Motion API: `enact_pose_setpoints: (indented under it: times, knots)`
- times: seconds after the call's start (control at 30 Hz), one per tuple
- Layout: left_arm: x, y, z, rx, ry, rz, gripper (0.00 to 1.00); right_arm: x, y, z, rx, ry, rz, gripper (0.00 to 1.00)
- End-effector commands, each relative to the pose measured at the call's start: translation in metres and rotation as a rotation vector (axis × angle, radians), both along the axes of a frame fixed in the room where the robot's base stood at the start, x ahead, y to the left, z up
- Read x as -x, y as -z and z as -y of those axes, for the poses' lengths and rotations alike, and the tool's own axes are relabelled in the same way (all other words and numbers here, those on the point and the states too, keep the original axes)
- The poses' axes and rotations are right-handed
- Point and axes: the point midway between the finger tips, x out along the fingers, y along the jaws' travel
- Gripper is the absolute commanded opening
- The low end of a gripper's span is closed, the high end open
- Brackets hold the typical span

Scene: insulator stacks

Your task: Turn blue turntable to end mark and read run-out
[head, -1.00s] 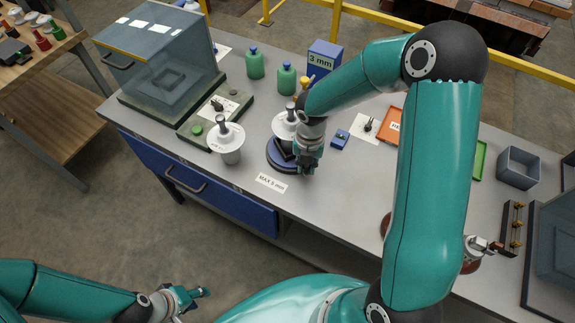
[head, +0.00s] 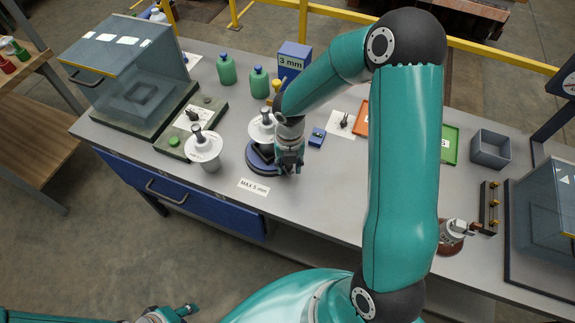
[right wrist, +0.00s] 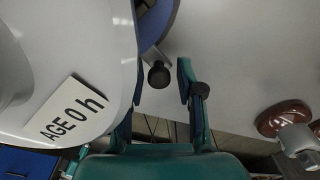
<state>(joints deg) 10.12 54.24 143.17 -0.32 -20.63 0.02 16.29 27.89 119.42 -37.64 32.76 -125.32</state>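The blue turntable (head: 256,164) stands on the grey bench, carrying a white disc-shaped insulator (head: 260,131) with a metal cap. My right gripper (head: 291,170) is low at the turntable's right side. In the right wrist view its fingers (right wrist: 160,88) are apart, with a dark round knob (right wrist: 158,75) on a short arm showing between them; no contact is clear. The turntable's blue edge (right wrist: 158,22) shows above the knob. My left gripper (head: 186,312) is at the bottom of the head view, away from the bench; its fingers are too small to judge. No end mark is readable.
A second white insulator (head: 204,148) stands left of the turntable. A "MAX 5 mm" card (head: 253,188) lies in front. Behind are a blue "3 mm" box (head: 293,60) and green bottles (head: 226,70). A small blue block (head: 317,138) lies to the right.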

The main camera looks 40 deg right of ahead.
Motion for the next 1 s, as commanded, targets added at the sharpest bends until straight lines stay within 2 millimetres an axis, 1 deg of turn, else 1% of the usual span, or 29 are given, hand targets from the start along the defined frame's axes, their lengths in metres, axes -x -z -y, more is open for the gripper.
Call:
enact_pose_setpoints:
  times: [0.33,0.47,0.57,0.9,1.0]
  knots:
    - [0.0,-0.001,0.0,0.0,0.0,0.001,0.4,-0.001,-0.001,0.0,0.0,0.001,0.003,0.47]
    - [0.0,-0.001,0.0,0.0,0.0,0.0,0.4,-0.001,-0.009,0.0,0.002,0.001,0.005,0.47]
    - [0.0,-0.001,0.0,0.0,0.0,0.0,0.4,-0.002,-0.023,0.0,0.002,0.002,0.007,0.47]
    - [0.0,0.0,0.0,0.0,0.0,0.0,0.4,-0.001,-0.089,0.0,0.0,0.001,0.006,0.47]
    - [0.0,0.0,0.0,0.0,0.0,0.0,0.4,-0.001,-0.104,0.0,0.001,0.001,0.006,0.47]
